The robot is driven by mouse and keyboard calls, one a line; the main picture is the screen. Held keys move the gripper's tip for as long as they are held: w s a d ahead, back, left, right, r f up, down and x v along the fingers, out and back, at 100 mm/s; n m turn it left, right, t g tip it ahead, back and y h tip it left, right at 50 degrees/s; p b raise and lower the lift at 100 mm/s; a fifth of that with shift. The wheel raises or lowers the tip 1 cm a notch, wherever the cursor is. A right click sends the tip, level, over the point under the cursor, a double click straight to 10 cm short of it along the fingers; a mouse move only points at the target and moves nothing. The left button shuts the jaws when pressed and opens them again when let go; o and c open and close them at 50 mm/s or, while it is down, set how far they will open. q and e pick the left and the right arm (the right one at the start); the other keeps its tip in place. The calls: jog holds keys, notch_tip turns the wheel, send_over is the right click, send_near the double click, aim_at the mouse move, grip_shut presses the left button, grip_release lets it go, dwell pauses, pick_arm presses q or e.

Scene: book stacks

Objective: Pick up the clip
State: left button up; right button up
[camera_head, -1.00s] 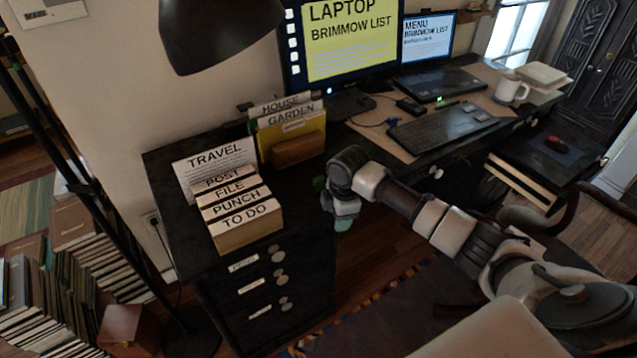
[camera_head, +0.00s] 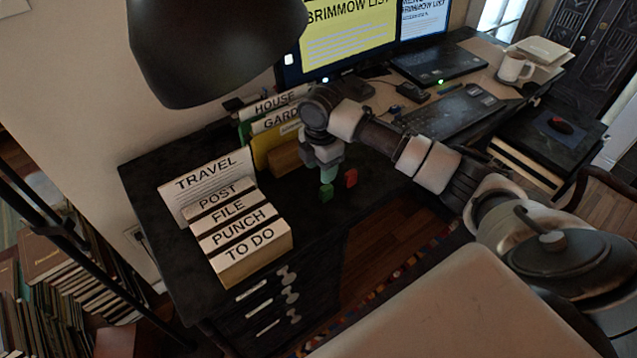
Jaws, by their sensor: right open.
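A small green object (camera_head: 327,192) and a small red object (camera_head: 351,178) stand on the dark desk, to the right of the card boxes. Either could be the clip; they are too small to tell. My right gripper (camera_head: 327,174) points down just above the green object, with its teal fingertips close to it. It is open and seems to hold nothing. The red object is just to its right. My left gripper is not in view.
A card box labelled TO DO (camera_head: 250,245) stands to the left, with a yellow folder (camera_head: 268,150) behind. A black lamp shade (camera_head: 215,45) hangs over the back. The keyboard (camera_head: 450,110), laptop (camera_head: 440,63) and white mug (camera_head: 514,68) are at right.

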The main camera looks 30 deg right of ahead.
aim_at(325, 188)
jog(key=f, duration=0.1)
jog(key=s+f, duration=0.1)
jog(key=f, duration=0.1)
jog(key=shift+f, duration=0.3)
jog(key=shift+d+f, duration=0.1)
jog(key=shift+f, duration=0.2)
jog(key=shift+w+d+f, duration=0.1)
jog(key=shift+d+f, duration=0.1)
jog(key=shift+f, duration=1.15)
jog(key=shift+w+d+f, duration=0.1)
jog(key=shift+d+f, duration=0.05)
jog(key=shift+f, duration=1.2)
jog(key=c, duration=0.9)
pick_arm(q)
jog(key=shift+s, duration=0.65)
pick_arm(e)
grip_shut()
jog(key=shift+r, duration=0.15)
